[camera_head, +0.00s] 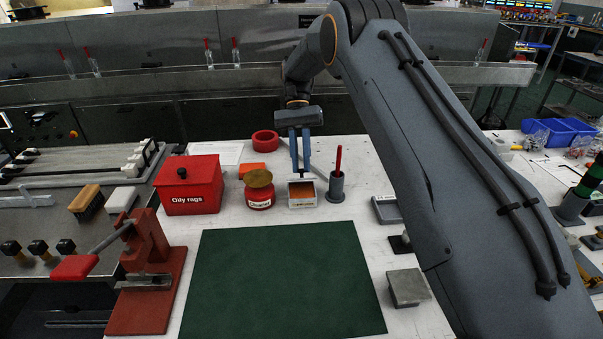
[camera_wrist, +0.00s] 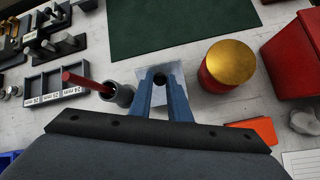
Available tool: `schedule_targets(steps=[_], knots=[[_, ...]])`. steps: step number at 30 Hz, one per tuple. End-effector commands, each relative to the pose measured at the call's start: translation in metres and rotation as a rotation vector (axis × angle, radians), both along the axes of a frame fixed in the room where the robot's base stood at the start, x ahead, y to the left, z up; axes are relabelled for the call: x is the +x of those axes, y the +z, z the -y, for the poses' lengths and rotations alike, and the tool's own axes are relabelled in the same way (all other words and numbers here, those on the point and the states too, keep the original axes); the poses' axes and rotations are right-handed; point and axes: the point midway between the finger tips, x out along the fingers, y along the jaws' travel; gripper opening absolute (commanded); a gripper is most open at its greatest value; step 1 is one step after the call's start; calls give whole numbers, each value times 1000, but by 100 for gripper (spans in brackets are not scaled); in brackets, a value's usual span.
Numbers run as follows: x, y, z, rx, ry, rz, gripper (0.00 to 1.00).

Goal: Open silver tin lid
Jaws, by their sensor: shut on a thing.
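The silver tin (camera_head: 302,204) is a small box with a label on its front, standing behind the green mat. Orange-brown shows in its top in the head view, so it looks at least partly uncovered. My gripper (camera_head: 300,171) comes down from above at its back edge, with its two blue fingers close together. In the wrist view my gripper (camera_wrist: 160,77) is shut around a small dark, round part on a pale silver surface (camera_wrist: 174,70). The fingers hide part of that surface. I cannot tell the lid's exact angle.
A red pot with a brass top (camera_head: 260,196) and a red Oily rags bin (camera_head: 190,186) stand left of the tin. A grey holder (camera_head: 335,190) with a red stick stands close on its right. The green mat (camera_head: 285,280) in front is clear.

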Motion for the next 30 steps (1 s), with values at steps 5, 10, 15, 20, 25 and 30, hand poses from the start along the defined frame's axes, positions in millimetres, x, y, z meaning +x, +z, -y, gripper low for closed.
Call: schedule_targets(steps=[5,10,15,20,25,30], knots=[[6,-3,0,-1,0,-53,0],[8,-1,1,-1,-1,-87,0],[9,0,1,-1,-1,-103,0],[9,1,2,-1,-2,-105,0],[9,1,2,-1,-3,-105,0],[9,1,2,-1,-3,-105,30]])
